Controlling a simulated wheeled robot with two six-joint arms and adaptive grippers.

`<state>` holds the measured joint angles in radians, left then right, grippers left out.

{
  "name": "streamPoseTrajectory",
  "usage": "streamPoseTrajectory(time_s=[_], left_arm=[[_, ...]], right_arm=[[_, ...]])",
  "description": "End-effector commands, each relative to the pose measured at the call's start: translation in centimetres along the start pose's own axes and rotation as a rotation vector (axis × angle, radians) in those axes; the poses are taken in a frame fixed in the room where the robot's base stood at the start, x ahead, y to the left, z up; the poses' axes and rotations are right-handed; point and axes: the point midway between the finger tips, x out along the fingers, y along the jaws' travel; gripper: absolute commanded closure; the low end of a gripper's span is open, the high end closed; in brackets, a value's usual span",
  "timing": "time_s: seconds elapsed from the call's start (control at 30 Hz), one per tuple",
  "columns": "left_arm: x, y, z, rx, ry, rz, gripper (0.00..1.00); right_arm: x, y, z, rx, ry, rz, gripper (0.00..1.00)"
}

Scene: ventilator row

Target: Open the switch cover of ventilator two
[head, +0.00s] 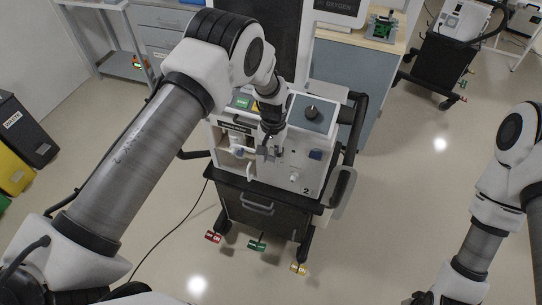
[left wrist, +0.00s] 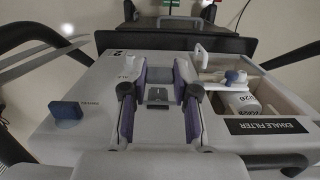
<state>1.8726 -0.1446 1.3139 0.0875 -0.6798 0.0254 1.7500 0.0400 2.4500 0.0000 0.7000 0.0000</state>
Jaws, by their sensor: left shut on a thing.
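Ventilator two (head: 312,178), a white unit marked 2, stands on a dark cart in the middle of the head view. My left gripper (head: 268,150) is at its front face, coming from above. In the left wrist view its two purple-padded fingers (left wrist: 162,104) stand on either side of a small grey switch cover (left wrist: 158,95) with a dark middle. The fingers are closed on it. In the head view the gripper largely hides the cover.
An open exhale filter bay (left wrist: 268,90) with white and blue parts lies beside the fingers. A blue knob (left wrist: 66,110) is on the other side. Dark cart handles (head: 343,185) flank the unit. Bins (head: 25,135) stand at far left.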

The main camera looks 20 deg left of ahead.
Motion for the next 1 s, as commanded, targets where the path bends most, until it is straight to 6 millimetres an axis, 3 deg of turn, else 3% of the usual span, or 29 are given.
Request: streamPoseTrajectory(time_s=[0.1,0.13,0.2,0.57,0.67,1.0], left_arm=[[0.1,0.0,0.1,0.000,-0.003,0.000,1.00],[0.1,0.0,0.1,0.000,-0.003,0.000,0.68],[0.1,0.0,0.1,0.000,-0.003,0.000,0.46],[-0.5,0.0,0.0,0.000,0.000,0.000,0.46],[-1.9,0.0,-0.1,0.000,0.002,-0.001,0.46],[-10.1,0.0,-0.1,-0.001,0.001,0.000,0.46]], right_arm=[[0.0,0.0,0.0,0.000,0.000,0.000,1.00],[0.0,0.0,0.0,0.000,0.000,0.000,1.00],[0.0,0.0,0.0,0.000,0.000,0.000,1.00],[0.0,0.0,0.0,0.000,0.000,0.000,1.00],[0.0,0.0,0.0,0.000,0.000,0.000,1.00],[0.0,0.0,0.0,0.000,0.000,0.000,1.00]])
